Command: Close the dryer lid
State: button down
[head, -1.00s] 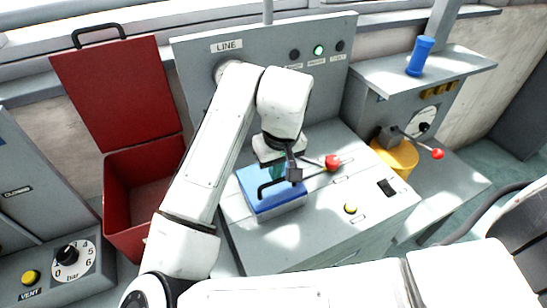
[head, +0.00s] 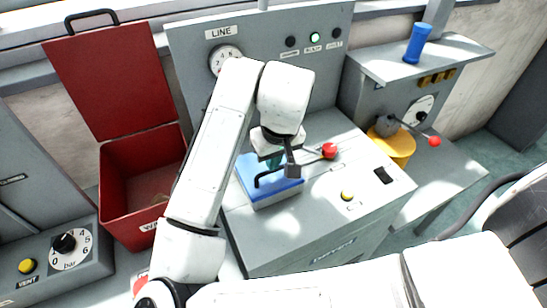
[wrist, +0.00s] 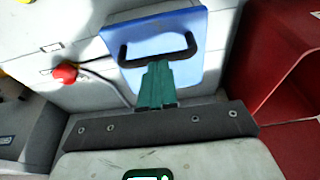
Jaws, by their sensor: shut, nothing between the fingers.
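The blue lid (head: 247,178), which I take to be the dryer lid, lies down on its pale box (head: 277,198) on the grey bench and looks flat and shut. Its black bar handle (head: 265,180) stands up near the front edge. In the wrist view the blue lid (wrist: 185,75) and its handle (wrist: 157,55) lie just past my fingertips. My gripper (head: 273,164) is above the lid, its teal fingers shut and empty. In the wrist view my gripper (wrist: 156,68) is right by the handle; I cannot tell whether they touch. My wrist and arm hide part of the lid.
A red-knobbed lever (head: 329,151) stands close to the right of the lid. An open red bin (head: 118,210), its red lid (head: 112,85) raised, is at the left. A gauge panel (head: 270,45) rises behind. A yellow part (head: 393,148) and blue cylinder (head: 419,42) are at the right.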

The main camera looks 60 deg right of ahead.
jog(key=w+d+p+v, duration=0.1)
jog(key=p+v, duration=0.3)
jog(key=v, duration=0.8)
jog(key=shift+w+d+r, duration=0.35)
jog(key=shift+w+r, duration=0.3)
jog(key=shift+r, duration=0.05)
